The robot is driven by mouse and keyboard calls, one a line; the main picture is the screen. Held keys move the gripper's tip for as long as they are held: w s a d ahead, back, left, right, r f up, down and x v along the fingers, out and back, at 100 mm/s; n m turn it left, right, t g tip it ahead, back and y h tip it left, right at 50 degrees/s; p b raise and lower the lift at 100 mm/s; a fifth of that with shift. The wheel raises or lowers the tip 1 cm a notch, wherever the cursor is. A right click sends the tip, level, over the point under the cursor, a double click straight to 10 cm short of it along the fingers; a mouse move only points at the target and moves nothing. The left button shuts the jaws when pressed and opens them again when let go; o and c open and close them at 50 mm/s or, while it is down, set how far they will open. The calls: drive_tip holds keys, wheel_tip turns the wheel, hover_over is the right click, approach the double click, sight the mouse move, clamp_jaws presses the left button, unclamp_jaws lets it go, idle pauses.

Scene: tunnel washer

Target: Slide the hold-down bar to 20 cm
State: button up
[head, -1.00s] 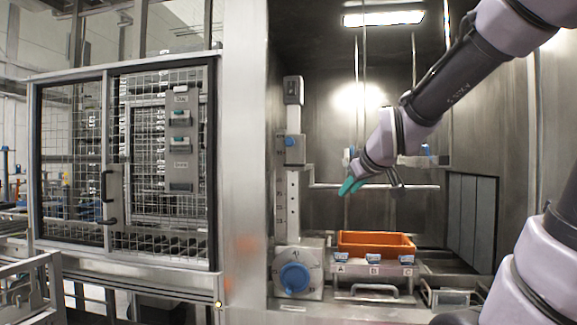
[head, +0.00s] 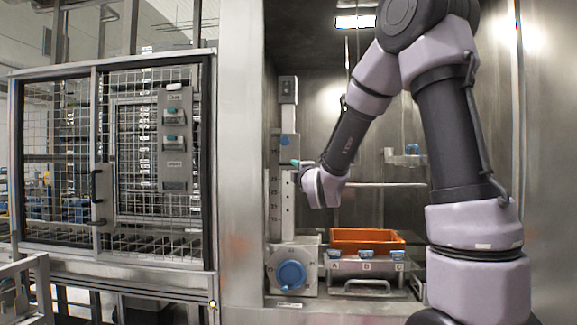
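The hold-down bar (head: 385,185) runs level across the washer chamber, above the orange crate. Its left part is hidden behind my arm. An upright post (head: 288,205) with scale marks stands at the chamber's left; the marks are too small to read. A blue knob (head: 285,142) sits on the slider on this post. My gripper (head: 297,163), with teal fingertips, is at the post just below and to the right of the blue knob, pointing left. I cannot tell whether it touches anything or whether its fingers are apart.
A big blue dial (head: 291,275) is at the post's foot. A mesh door (head: 60,165) and a switch panel (head: 174,140) stand left of the chamber's steel frame (head: 238,160).

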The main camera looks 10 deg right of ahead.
sight(290, 164)
drive_tip(key=w, duration=0.2)
drive_tip(key=w+r, duration=0.1)
drive_tip(key=w, duration=0.4)
drive_tip(key=shift+w+a+r, duration=0.15)
drive_tip(key=shift+w+a, duration=0.15)
drive_tip(key=shift+w, duration=0.05)
clamp_jaws()
idle(1.0)
